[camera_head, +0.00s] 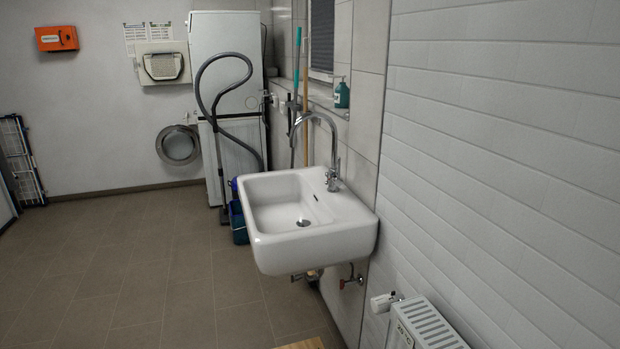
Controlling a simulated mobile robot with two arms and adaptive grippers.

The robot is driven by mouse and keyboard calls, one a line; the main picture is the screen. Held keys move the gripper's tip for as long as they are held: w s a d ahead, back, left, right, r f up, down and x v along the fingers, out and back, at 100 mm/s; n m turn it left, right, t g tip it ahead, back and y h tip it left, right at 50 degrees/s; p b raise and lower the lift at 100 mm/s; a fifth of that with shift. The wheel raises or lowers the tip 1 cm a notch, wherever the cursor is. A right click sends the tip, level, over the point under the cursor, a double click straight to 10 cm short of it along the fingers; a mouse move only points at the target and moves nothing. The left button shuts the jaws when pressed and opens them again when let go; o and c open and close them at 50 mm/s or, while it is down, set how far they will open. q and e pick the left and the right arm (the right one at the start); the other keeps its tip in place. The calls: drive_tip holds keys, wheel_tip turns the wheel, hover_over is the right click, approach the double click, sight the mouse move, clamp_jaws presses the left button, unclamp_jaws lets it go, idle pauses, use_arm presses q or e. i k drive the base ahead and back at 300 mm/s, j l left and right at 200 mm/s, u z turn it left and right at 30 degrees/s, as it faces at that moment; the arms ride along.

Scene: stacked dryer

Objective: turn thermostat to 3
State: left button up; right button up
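A white thermostat knob (383,302) sits at the lower right, on the upper left end of a white radiator (425,325) by the tiled wall. The numbers on the knob are too small to read, so its setting cannot be told. The radiator is cut off by the bottom edge. Neither of my grippers shows in the head view.
A white sink (305,222) juts from the right wall beyond the radiator, with a red-handled valve (351,281) below it. A stacked dryer (225,70) stands at the back, its round door (178,145) open. Tiled floor (120,265) on the left is clear.

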sight(382, 304)
drive_tip(key=j+z, duration=0.1)
drive_tip(key=z, duration=0.25)
drive_tip(key=i+j+z, duration=0.1)
drive_tip(key=z, duration=0.3)
